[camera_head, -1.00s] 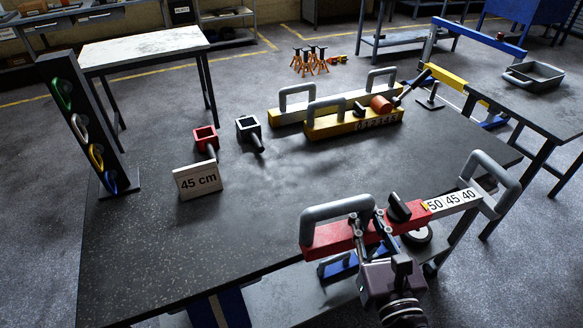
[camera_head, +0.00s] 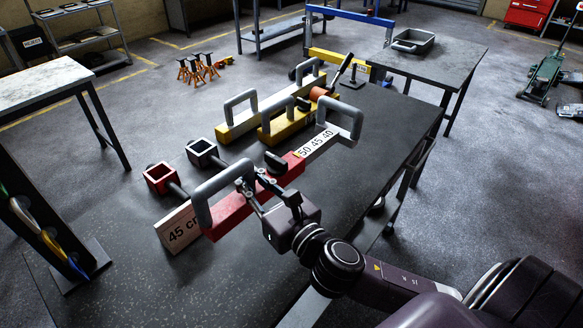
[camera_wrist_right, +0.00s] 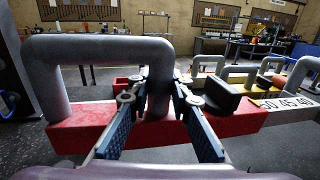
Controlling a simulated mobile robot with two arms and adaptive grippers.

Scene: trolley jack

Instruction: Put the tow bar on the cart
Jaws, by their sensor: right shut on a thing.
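A red bar (camera_head: 231,212) with two grey handles and a white scale part (camera_head: 318,145) marked 50 45 40 is the likely tow bar. My right gripper (camera_head: 263,191) is shut on the near grey handle (camera_head: 203,198). In the wrist view the fingers (camera_wrist_right: 159,90) close around the right leg of that handle (camera_wrist_right: 95,47). The bar appears held above the dark table (camera_head: 110,250); its height is hard to judge. The cart cannot be told for sure; a wheel (camera_head: 391,226) shows under the table's right side. My left gripper is not in view.
Two yellow bars with grey handles (camera_head: 240,125) lie farther back.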

